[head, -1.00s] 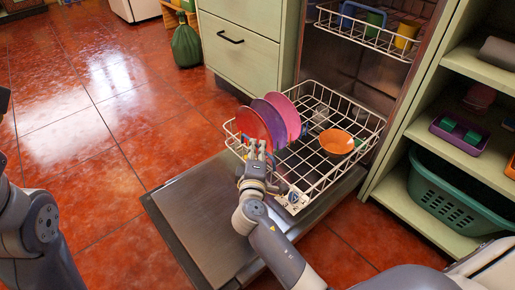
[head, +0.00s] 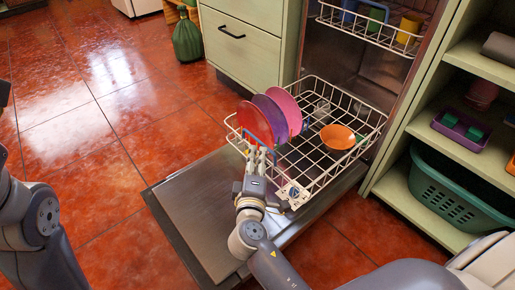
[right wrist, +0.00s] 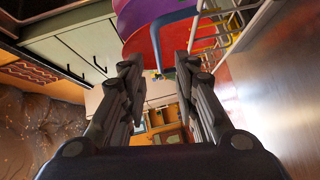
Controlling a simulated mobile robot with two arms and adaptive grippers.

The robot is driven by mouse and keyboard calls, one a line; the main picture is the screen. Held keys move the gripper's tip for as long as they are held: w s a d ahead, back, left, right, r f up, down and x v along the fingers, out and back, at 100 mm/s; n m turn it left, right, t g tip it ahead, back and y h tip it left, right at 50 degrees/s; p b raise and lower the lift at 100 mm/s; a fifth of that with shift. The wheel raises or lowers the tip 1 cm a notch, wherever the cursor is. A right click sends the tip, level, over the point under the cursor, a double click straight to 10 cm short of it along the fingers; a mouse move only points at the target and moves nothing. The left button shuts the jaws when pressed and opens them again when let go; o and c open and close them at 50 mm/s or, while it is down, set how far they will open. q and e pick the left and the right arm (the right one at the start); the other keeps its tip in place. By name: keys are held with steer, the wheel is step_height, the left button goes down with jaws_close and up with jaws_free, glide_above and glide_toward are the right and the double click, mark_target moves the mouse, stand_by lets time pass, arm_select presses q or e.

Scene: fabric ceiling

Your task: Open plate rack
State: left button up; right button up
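The lower plate rack (head: 328,176), a white wire basket, sits pulled out over the lowered dishwasher door (head: 200,218). A red plate (head: 254,124), a purple plate (head: 270,118) and a pink plate (head: 287,106) stand upright at its left end. An orange bowl (head: 337,137) lies in it. My right gripper (head: 262,153) is at the rack's front left edge, just below the plates. My left gripper is out of view.
An upper rack (head: 372,28) with cups is inside the dishwasher. Open shelves at right hold a teal basket (head: 448,196) and a purple tray (head: 461,130). Green drawers (head: 240,45) stand at left of the dishwasher. The red tiled floor (head: 90,130) at left is clear.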

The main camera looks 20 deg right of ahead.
steer(key=v, duration=0.5)
steer(key=shift+s, duration=0.1)
stand_by(0.3)
